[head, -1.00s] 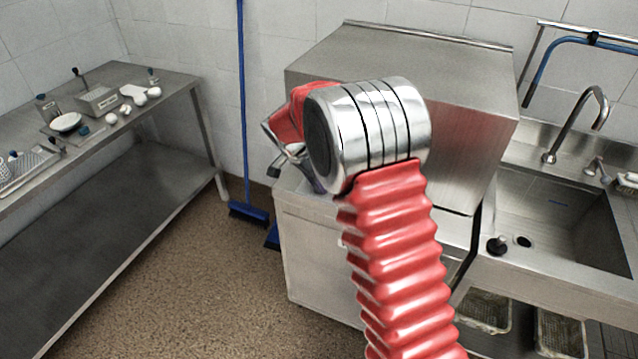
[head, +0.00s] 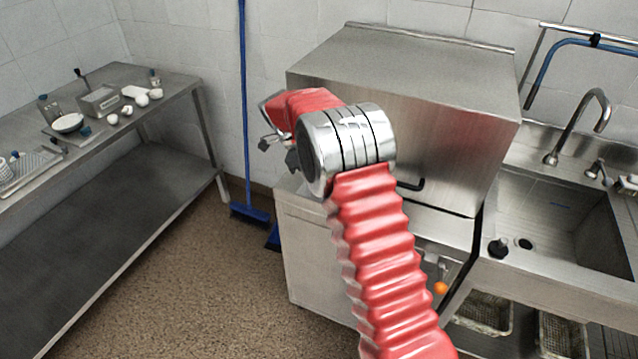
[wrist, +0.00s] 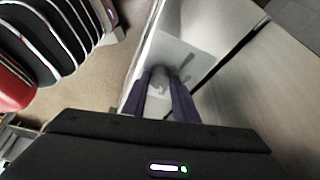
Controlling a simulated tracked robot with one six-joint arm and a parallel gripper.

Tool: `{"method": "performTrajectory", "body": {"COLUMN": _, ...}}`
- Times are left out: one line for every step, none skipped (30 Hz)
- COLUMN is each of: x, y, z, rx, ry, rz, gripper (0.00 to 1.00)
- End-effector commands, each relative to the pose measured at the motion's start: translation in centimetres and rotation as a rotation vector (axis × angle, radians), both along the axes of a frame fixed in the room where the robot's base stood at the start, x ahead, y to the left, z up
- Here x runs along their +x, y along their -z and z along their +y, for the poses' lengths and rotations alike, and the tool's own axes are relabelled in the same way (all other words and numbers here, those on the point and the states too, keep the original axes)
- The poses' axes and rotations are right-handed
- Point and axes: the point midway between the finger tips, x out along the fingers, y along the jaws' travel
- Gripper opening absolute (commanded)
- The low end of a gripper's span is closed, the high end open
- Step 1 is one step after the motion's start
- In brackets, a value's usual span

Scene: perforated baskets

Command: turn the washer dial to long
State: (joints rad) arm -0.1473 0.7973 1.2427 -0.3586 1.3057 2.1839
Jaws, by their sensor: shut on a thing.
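The washer is a steel box-shaped machine (head: 400,75) with a slanted hood, standing against the back wall in the head view. In the wrist view, my gripper (wrist: 162,74) has its two dark fingers on either side of a small grey round dial (wrist: 159,84) on a pale panel. The fingers are shut on the dial. My own wrist and red arm hide the dial and most of the gripper in the head view. The dial's markings and pointer are too small and blurred to read.
A steel sink (head: 560,215) with a tap stands to the right of the washer. A blue broom (head: 247,212) leans at its left. A steel table (head: 150,90) with small items is at far left. An orange round thing (head: 440,288) shows low on the washer's front. The floor between is clear.

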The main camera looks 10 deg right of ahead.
Motion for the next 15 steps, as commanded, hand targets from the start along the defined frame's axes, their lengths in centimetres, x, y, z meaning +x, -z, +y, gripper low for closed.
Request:
{"method": "performTrajectory", "body": {"x": -0.18, "y": 0.14, "z": -0.32, "rx": -0.005, "ry": 0.017, "rz": 0.008, "gripper": 0.04}}
{"method": "performTrajectory", "body": {"x": -0.17, "y": 0.13, "z": -0.32, "rx": -0.005, "ry": 0.025, "rz": 0.008, "gripper": 0.04}}
{"method": "performTrajectory", "body": {"x": -0.18, "y": 0.13, "z": -0.33, "rx": -0.004, "ry": 0.034, "rz": 0.008, "gripper": 0.04}}
{"method": "performTrajectory", "body": {"x": -0.19, "y": 0.14, "z": -0.34, "rx": -0.005, "ry": 0.039, "rz": 0.009, "gripper": 0.04}}
{"method": "performTrajectory", "body": {"x": -0.20, "y": 0.14, "z": -0.34, "rx": -0.005, "ry": 0.043, "rz": 0.009, "gripper": 0.04}}
{"method": "performTrajectory", "body": {"x": -0.22, "y": 0.15, "z": -0.34, "rx": -0.005, "ry": 0.047, "rz": 0.010, "gripper": 0.04}}
{"method": "performTrajectory", "body": {"x": -0.24, "y": 0.16, "z": -0.34, "rx": -0.005, "ry": 0.049, "rz": 0.010, "gripper": 0.04}}
{"method": "performTrajectory", "body": {"x": -0.24, "y": 0.16, "z": -0.34, "rx": -0.006, "ry": 0.050, "rz": 0.011, "gripper": 0.04}}
{"method": "performTrajectory", "body": {"x": -0.25, "y": 0.17, "z": -0.34, "rx": -0.006, "ry": 0.051, "rz": 0.011, "gripper": 0.04}}
{"method": "performTrajectory", "body": {"x": -0.26, "y": 0.18, "z": -0.34, "rx": -0.006, "ry": 0.052, "rz": 0.011, "gripper": 0.04}}
{"method": "performTrajectory", "body": {"x": -0.26, "y": 0.18, "z": -0.34, "rx": -0.006, "ry": 0.052, "rz": 0.011, "gripper": 0.04}}
{"method": "performTrajectory", "body": {"x": -0.27, "y": 0.19, "z": -0.34, "rx": -0.006, "ry": 0.052, "rz": 0.011, "gripper": 0.04}}
{"method": "performTrajectory", "body": {"x": -0.27, "y": 0.19, "z": -0.34, "rx": -0.005, "ry": 0.051, "rz": 0.012, "gripper": 0.04}}
{"method": "performTrajectory", "body": {"x": -0.27, "y": 0.19, "z": -0.34, "rx": -0.005, "ry": 0.051, "rz": 0.012, "gripper": 0.04}}
{"method": "performTrajectory", "body": {"x": -0.28, "y": 0.20, "z": -0.34, "rx": -0.005, "ry": 0.051, "rz": 0.012, "gripper": 0.04}}
